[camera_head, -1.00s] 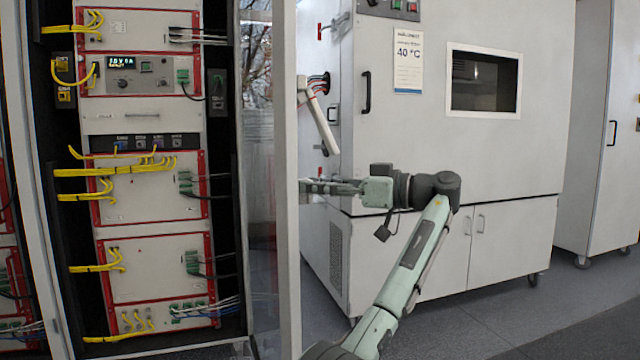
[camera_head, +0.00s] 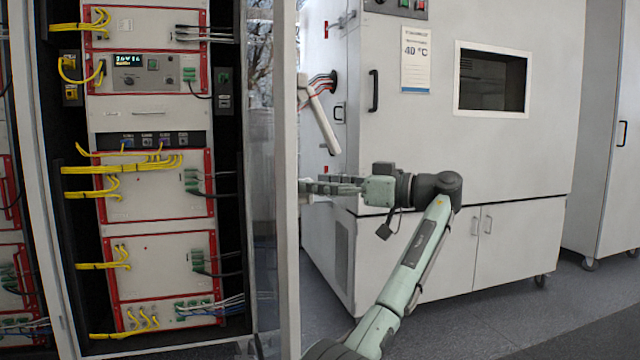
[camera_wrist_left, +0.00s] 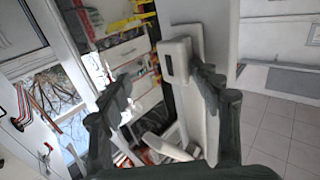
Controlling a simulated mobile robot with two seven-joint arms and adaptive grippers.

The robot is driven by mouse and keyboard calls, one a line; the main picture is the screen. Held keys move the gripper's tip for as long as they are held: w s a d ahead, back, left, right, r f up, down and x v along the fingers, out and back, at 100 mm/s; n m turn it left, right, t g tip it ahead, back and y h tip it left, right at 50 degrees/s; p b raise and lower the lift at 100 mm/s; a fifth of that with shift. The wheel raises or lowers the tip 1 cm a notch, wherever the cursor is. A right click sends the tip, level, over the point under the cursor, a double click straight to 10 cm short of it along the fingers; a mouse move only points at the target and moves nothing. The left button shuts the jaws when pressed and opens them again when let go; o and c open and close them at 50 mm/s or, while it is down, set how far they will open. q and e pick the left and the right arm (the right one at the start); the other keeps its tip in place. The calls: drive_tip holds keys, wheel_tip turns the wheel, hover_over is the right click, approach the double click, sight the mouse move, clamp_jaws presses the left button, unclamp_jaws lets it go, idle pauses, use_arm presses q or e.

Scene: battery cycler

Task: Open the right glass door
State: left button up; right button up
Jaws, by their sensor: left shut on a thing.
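The right glass door (camera_head: 286,200) stands swung out from the rack cabinet and shows almost edge-on in the head view. Its glass lies left of its pale frame. A white lever handle (camera_head: 322,122) sticks out from the frame's right side. My left gripper (camera_head: 304,187) is at the frame's edge, below the lever. In the left wrist view its fingers (camera_wrist_left: 160,110) stand apart on either side of white door parts (camera_wrist_left: 194,90), and they are shut on the door. The exact contact is hard to see. My right gripper is not in view.
The open rack (camera_head: 155,190) holds red-edged modules with yellow cables. A large white test chamber (camera_head: 420,140) with a dark window stands right of the door, behind my left arm. Grey floor (camera_head: 480,325) is clear at the lower right.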

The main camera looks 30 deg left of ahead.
use_arm(q)
drive_tip(key=d, duration=1.2)
drive_tip(key=shift+w, duration=0.2)
